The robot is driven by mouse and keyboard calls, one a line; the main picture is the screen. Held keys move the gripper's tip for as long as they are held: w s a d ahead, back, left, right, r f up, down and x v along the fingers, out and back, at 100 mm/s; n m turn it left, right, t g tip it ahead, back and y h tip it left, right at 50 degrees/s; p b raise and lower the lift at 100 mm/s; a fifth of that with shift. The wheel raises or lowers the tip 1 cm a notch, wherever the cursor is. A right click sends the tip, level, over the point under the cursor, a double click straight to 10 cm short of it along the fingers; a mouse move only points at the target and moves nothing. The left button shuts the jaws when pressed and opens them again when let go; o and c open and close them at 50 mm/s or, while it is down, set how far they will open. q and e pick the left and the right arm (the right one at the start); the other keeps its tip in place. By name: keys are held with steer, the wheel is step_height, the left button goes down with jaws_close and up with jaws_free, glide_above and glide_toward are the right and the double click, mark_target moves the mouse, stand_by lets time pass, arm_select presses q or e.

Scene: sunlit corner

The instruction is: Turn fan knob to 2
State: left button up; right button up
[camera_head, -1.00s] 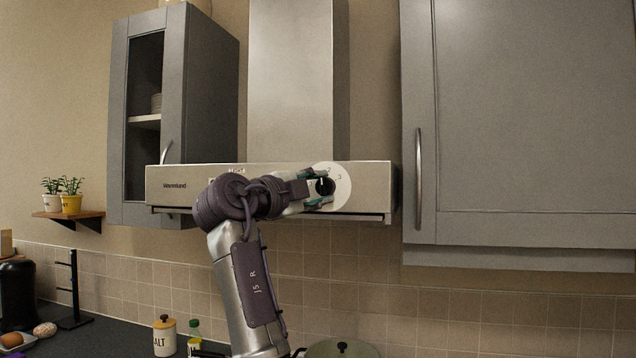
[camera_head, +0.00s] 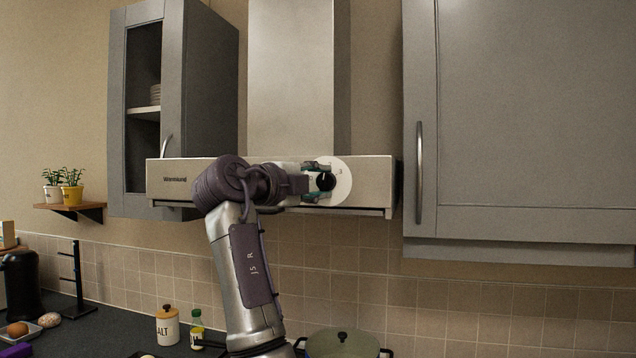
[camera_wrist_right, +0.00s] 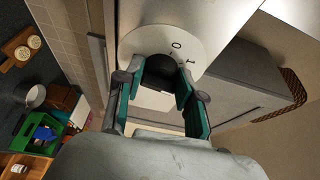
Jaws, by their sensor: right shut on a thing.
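The range hood (camera_head: 225,172) carries a round white dial (camera_head: 342,188) at the right of its front panel. A black knob (camera_head: 325,181) sits at the dial's middle. My right gripper (camera_head: 318,184) is shut on the knob, with teal fingers on either side of it. In the right wrist view the knob (camera_wrist_right: 158,70) lies between the fingers (camera_wrist_right: 157,78). The dial (camera_wrist_right: 200,45) shows the digits 0 and 1 there. In the head view a 3 is faintly visible; the rest is partly hidden. The knob's pointer mark cannot be made out. My left gripper is out of view.
A grey cabinet (camera_head: 525,120) with a vertical handle is right of the hood. An open-fronted cabinet (camera_head: 205,100) stands at left. Below on the counter are a salt jar (camera_head: 167,326), a bottle (camera_head: 197,328) and a lidded pot (camera_head: 342,345).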

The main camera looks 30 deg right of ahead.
steer(key=o, duration=1.1)
steer(key=shift+o, duration=0.2)
steer(key=v, duration=1.2)
